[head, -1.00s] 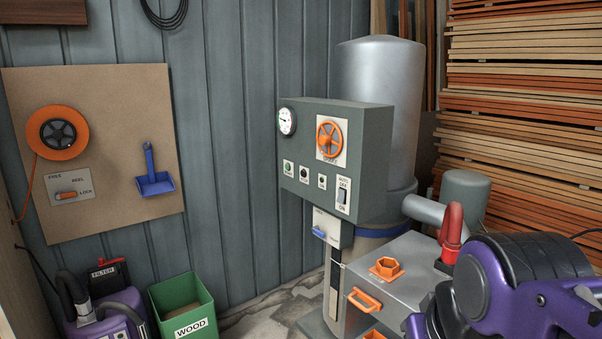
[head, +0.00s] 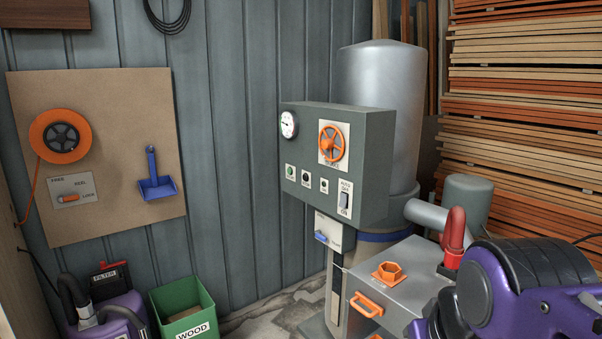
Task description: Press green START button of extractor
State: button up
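The extractor's grey control box (head: 362,150) stands in front of a tall metal cylinder, right of the middle in the head view. The small green button (head: 290,171) sits on a pale plate at the left of a row on the box's front face. A black button (head: 305,177) and another small control (head: 324,184) are to its right. My purple and black arm fills the lower right corner, apart from the panel. The gripper's fingers cannot be made out, and nothing touches the green button.
The box also carries a gauge (head: 289,124), an orange handwheel (head: 331,142) and a rocker switch (head: 344,201). A metal box with an orange hexagonal fitting (head: 388,271) and a red handle (head: 453,233) stands between my arm and the panel. A green WOOD bin (head: 183,309) is on the floor.

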grip_shut()
dwell(1.4)
